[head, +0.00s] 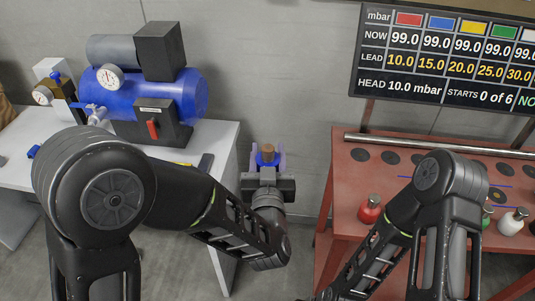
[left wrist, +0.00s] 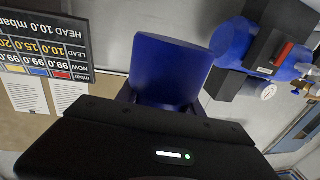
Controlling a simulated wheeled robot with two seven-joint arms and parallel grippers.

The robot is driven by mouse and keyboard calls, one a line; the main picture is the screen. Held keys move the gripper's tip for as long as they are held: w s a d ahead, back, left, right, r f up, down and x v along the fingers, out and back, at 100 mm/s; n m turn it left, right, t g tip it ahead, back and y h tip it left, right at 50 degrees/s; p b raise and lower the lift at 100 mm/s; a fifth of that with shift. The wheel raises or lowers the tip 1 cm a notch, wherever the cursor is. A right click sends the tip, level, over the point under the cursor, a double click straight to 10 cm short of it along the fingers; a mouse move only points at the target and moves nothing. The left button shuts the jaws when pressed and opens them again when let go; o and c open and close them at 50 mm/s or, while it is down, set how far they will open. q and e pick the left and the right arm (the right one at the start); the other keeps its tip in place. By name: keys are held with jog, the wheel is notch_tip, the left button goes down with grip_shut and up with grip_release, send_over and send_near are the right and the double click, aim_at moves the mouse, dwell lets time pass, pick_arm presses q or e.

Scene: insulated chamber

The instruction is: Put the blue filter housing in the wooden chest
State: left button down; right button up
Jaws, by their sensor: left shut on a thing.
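My left gripper (head: 267,165) is shut on the blue filter housing (head: 267,157), a blue piece with a brownish top in the head view. In the left wrist view the housing shows as a large blue cylinder (left wrist: 172,72) just beyond the gripper body. It is held up in the gap between the grey bench and the red table, in front of the grey wall. The fingers are partly hidden behind the gripper body. My right arm shows at the right, but its gripper is out of view. I cannot make out the wooden chest in either view.
A grey bench (head: 218,140) at the left carries a blue tank with a gauge (head: 185,95). A red table (head: 350,190) at the right has dark round spots and several small bottles, including a red one (head: 369,209). A pressure board (head: 445,60) is above it.

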pick_arm(q)
jog(key=shift+a+f+h, duration=0.1)
jog(key=shift+h, duration=0.2)
jog(key=m+h, duration=0.1)
jog(key=h, duration=0.1)
jog(key=a+f+m+h, duration=0.1)
jog(key=h, duration=0.1)
jog(key=f+m+g+h, duration=0.1)
jog(key=m, duration=0.1)
jog(key=shift+s+a+f+h, duration=0.2)
jog(key=shift+s+h, duration=0.1)
jog(key=shift+h, duration=0.1)
jog(key=f+m+g+h, duration=0.1)
jog(key=h, duration=0.1)
jog(key=m+g+h, duration=0.1)
jog(key=m+h, duration=0.1)
jog(key=a+f+m+g+h, duration=0.1)
jog(key=m+g+h, duration=0.1)
jog(key=shift+s+f, duration=0.35)
jog(key=shift+s+a+f+m+g+h, duration=0.3)
jog(key=shift+f+m+g+h, duration=0.6)
jog(key=shift+m+g, duration=0.75)
jog(key=shift+s+a+f+m+g+h, duration=0.3)
jog(key=shift+f+m+g+h, duration=0.6)
jog(key=shift+g, duration=1.4)
jog(key=shift+s+a+f+m+g+h, duration=0.25)
jog(key=shift+f+m+g+h, duration=0.55)
jog(key=shift+m+g, duration=0.95)
jog(key=shift+r, duration=0.25)
